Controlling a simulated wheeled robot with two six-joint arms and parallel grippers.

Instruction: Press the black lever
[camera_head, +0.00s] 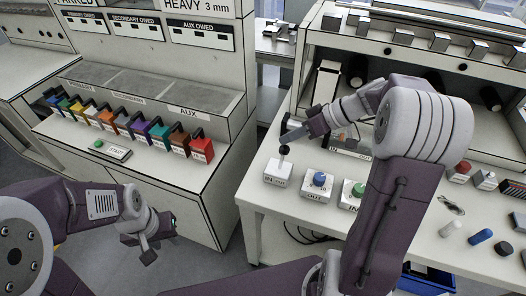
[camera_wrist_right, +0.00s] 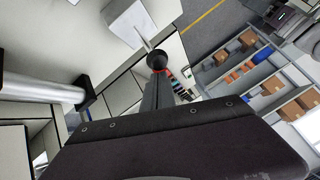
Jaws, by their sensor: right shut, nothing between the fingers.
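The black lever is a thin pale stem with a round black knob (camera_head: 284,149), standing on a white box (camera_head: 278,173) at the left end of the right table. In the right wrist view the knob (camera_wrist_right: 157,60) is just beyond my fingertips, with the stem and white box behind it. My right gripper (camera_head: 288,137) is shut and empty, its tip right at the knob; I cannot tell whether they touch. My left gripper (camera_head: 149,244) hangs low at the left, away from the tables; its jaw opening is unclear.
Beside the lever box are a blue knob box (camera_head: 319,182) and a green knob box (camera_head: 357,191). A shelf unit (camera_head: 420,50) rises behind. Several coloured bins (camera_head: 202,147) and a green start button (camera_head: 99,143) are on the left bench. My right arm hides part of the table.

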